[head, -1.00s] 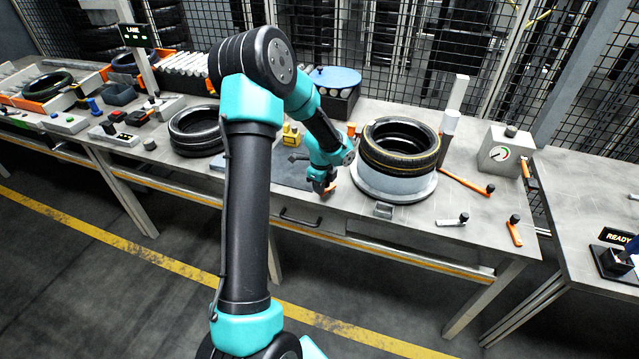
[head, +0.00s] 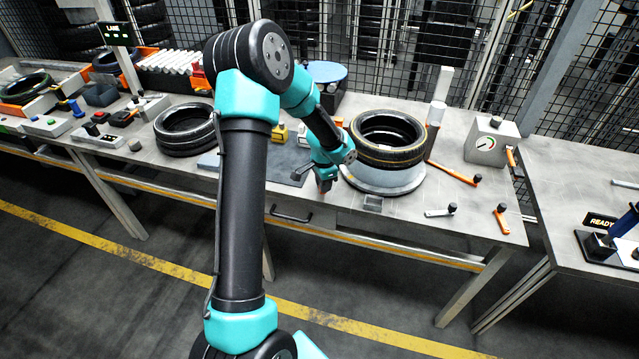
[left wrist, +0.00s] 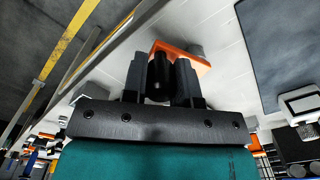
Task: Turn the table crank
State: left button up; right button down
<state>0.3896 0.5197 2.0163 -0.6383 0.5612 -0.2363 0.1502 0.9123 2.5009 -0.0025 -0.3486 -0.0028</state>
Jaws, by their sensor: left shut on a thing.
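My left gripper (head: 324,182) is low at the table's front edge, just left of the round grey turntable (head: 385,184). In the left wrist view its two dark fingers (left wrist: 160,80) are shut on a black knob (left wrist: 159,78) that stands on an orange crank arm (left wrist: 186,57). In the head view the crank is mostly hidden by the gripper. A black tyre (head: 390,156) with a thin yellow line lies flat on the turntable. My right gripper is not in view.
An orange-handled tool (head: 452,173), a short grey lever (head: 440,211) and an orange lever (head: 502,220) lie right of the turntable. A gauge box (head: 492,142) stands behind them. Another tyre (head: 186,130) lies to the left, behind my arm.

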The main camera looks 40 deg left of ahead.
pick_arm(q)
jog(key=n, duration=0.2)
jog(key=w+n, duration=0.1)
jog(key=w+d+n, duration=0.1)
jog(key=n, duration=0.1)
jog(key=shift+n, duration=0.3)
jog(key=w+n, duration=0.1)
jog(key=n, duration=0.1)
jog(key=shift+w+n, duration=0.15)
jog(key=shift+n, duration=0.25)
jog(key=n, duration=0.1)
jog(key=w+n, duration=0.1)
jog(key=n, duration=0.1)
jog(key=shift+w+a+n, duration=0.2)
jog(key=shift+a+n, duration=0.05)
jog(key=shift+n, duration=0.05)
jog(key=n, duration=0.1)
jog(key=w+a+n, duration=0.1)
jog(key=n, duration=0.1)
jog(key=shift+w, duration=0.15)
jog(key=shift+w+a+n, duration=0.2)
jog(key=shift+a+n, duration=0.05)
jog(key=shift+n, duration=0.7)
jog(key=shift+w+a+n, duration=0.2)
jog(key=shift+n, duration=0.75)
jog(key=o, duration=0.9)
